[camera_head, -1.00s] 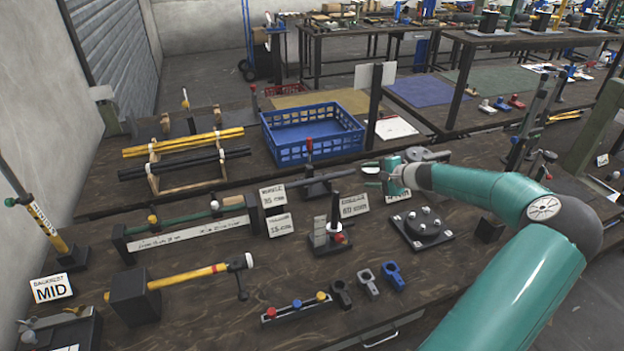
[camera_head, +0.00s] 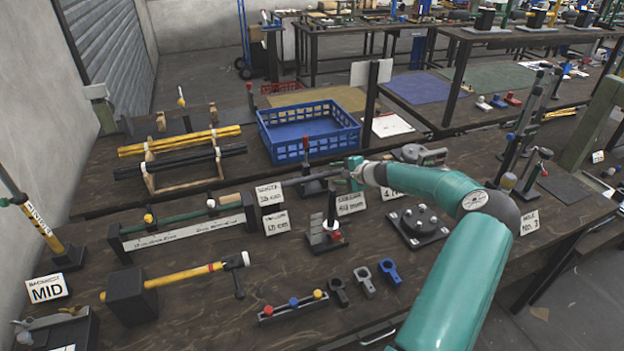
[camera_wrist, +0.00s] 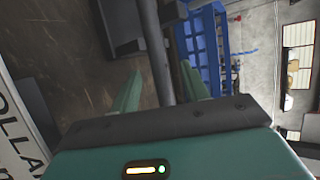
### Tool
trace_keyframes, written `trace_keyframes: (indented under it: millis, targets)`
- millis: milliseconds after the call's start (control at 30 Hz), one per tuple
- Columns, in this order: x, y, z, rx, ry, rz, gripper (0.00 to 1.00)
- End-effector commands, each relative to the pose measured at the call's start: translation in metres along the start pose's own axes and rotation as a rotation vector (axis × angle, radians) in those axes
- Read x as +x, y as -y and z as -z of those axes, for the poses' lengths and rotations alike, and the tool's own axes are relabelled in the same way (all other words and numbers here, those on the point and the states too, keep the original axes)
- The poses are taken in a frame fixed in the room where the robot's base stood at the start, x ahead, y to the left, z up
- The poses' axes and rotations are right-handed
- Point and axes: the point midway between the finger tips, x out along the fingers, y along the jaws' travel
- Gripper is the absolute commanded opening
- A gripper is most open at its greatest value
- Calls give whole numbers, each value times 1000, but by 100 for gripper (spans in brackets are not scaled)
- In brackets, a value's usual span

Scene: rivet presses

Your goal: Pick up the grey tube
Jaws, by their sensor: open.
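The grey tube (camera_head: 312,178) lies roughly level on the left of my gripper (camera_head: 347,172) in the head view, near the far side of the front bench. Its left end is near a white sign. In the wrist view the tube (camera_wrist: 157,45) runs lengthwise between the two green fingers (camera_wrist: 161,72). The fingers are open, one on each side of the tube, with gaps visible. Whether either finger touches the tube I cannot tell. The tube's near end is hidden behind the gripper body.
White signs (camera_head: 270,194) stand in front of the tube. A blue crate (camera_head: 308,132) sits behind. A rack with a green bar (camera_head: 185,220) stands left.

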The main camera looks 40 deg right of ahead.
Motion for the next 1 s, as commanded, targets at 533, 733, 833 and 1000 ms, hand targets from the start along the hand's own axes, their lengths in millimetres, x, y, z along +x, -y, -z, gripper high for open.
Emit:
trace_keyframes:
  millis: [533,733,833,1000]
  targets:
    - [-1,0,0,1,0,0,0]
    - [-2,1,0,0,-1,0,0]
    - [-4,6,-1,-1,-1,0,0]
    - [-14,26,-5,-3,-1,1,0]
